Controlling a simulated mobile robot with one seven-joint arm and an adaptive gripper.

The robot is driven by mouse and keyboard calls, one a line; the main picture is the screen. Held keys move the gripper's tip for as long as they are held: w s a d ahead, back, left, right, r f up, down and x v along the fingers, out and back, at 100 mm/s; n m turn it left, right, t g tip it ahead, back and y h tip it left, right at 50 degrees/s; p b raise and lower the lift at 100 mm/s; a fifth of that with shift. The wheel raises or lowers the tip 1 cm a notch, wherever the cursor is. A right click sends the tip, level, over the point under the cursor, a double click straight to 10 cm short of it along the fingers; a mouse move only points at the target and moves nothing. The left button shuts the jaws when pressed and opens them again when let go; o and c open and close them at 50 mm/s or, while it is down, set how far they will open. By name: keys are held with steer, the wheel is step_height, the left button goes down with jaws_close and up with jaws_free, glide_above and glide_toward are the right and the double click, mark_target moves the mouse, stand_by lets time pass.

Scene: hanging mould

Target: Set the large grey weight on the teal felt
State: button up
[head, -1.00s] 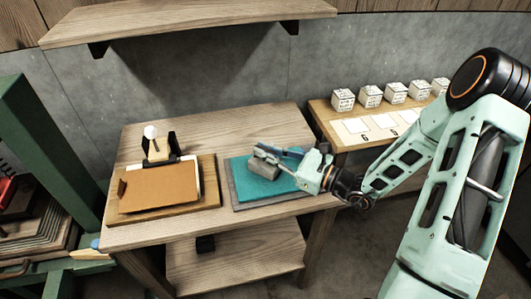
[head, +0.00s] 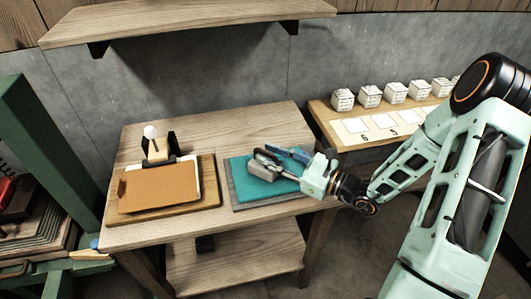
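The large grey weight (head: 262,167) is at the back left part of the teal felt (head: 267,188), small in the head view and partly covered by my gripper. It appears to rest on the felt, though its underside is hard to see. My gripper (head: 272,157) reaches in from the right, low over the felt. Its fingers look spread apart, with one finger toward the back and one close by the weight. Whether a finger still touches the weight I cannot tell.
The felt lies on a grey board (head: 237,199) on the wooden table (head: 230,222). To the left, a brown pad (head: 160,187) lies on a wooden board, with a white-knobbed tool (head: 153,140) behind. Several white cubes (head: 370,96) stand on the right side table. A shelf (head: 190,17) overhangs the back.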

steer(key=v, duration=1)
steer(key=shift+s+d+r, duration=0.1)
steer(key=shift+d+r, duration=0.05)
steer(key=shift+d, duration=0.05)
steer(key=shift+a+b, duration=0.1)
steer(key=shift+b, duration=0.2)
